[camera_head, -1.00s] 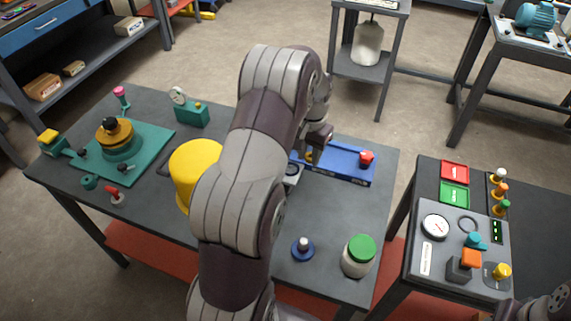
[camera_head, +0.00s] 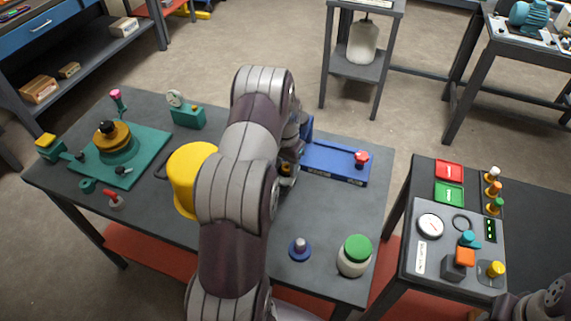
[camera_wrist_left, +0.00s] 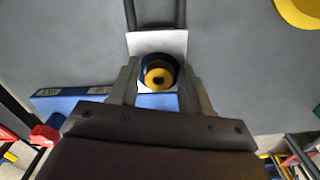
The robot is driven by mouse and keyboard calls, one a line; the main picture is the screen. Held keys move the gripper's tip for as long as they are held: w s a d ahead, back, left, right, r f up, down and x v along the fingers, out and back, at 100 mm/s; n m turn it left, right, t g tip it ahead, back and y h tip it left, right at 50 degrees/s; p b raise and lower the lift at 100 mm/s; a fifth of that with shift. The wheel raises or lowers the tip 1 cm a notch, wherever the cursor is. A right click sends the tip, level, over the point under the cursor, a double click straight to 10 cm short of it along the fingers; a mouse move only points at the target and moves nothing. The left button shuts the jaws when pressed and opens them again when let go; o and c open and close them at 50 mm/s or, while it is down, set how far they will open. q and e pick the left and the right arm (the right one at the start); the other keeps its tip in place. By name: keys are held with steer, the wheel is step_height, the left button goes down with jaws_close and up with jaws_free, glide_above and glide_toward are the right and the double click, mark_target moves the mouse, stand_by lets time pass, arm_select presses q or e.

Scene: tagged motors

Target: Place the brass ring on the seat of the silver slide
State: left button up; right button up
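My left gripper (camera_head: 287,172) points down near the middle of the main table, and my arm partly covers it. A dark blue round rim shows around the ring. The ring appears held and over the silver slide (camera_wrist_left: 174,42), a pale square plate with a dark bar at its far side. The slide's seat is hidden under the ring, and whether they touch cannot be told. My right gripper is out of frame.
A blue rail base with a red knob (camera_head: 361,158) lies to the right of the gripper. A yellow drum (camera_head: 184,180) stands close at left. A blue disc with a peg (camera_head: 299,250) and a green-lidded jar (camera_head: 355,256) stand in front.

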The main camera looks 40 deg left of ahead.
mark_target(287, 170)
arm_select(q)
steer(key=shift+o, duration=0.2)
steer(key=shift+r, duration=0.3)
step_height(287, 170, up, 12)
steer(key=s+d+m+t, duration=0.1)
steer(key=s+d, duration=1.6)
steer(key=d, duration=0.4)
steer(key=shift+d+r+b, duration=0.25)
steer(key=shift+d+b, duration=0.05)
